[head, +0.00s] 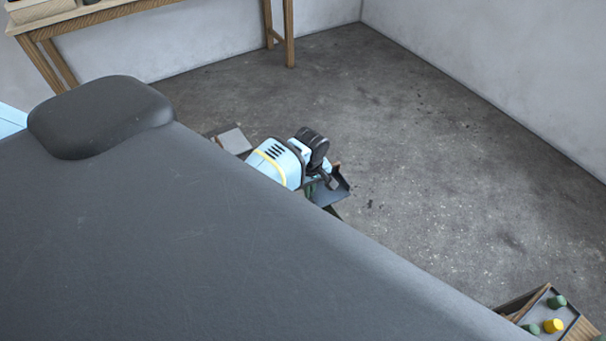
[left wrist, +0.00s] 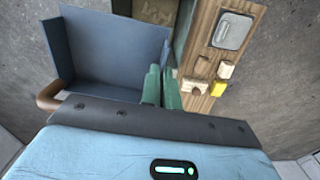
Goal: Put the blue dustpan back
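The blue dustpan (left wrist: 110,50) shows in the left wrist view as a blue-grey pan with raised walls and a brown handle (left wrist: 49,95) at its lower left. It also shows in the head view (head: 331,190), partly covered, just below and right of my left gripper (head: 320,184). In the left wrist view the green fingers of my left gripper (left wrist: 161,78) are close together at the pan's right wall and look shut on it. The exact contact is hard to see. My right gripper is in neither view.
A wooden board (left wrist: 207,48) with a grey metal plate (left wrist: 234,26), pale blocks and a yellow block (left wrist: 218,88) lies right of the dustpan. A tray (head: 549,313) with green and yellow pieces stands at the lower right. A wooden table (head: 100,18) stands behind. The concrete floor (head: 440,160) is clear.

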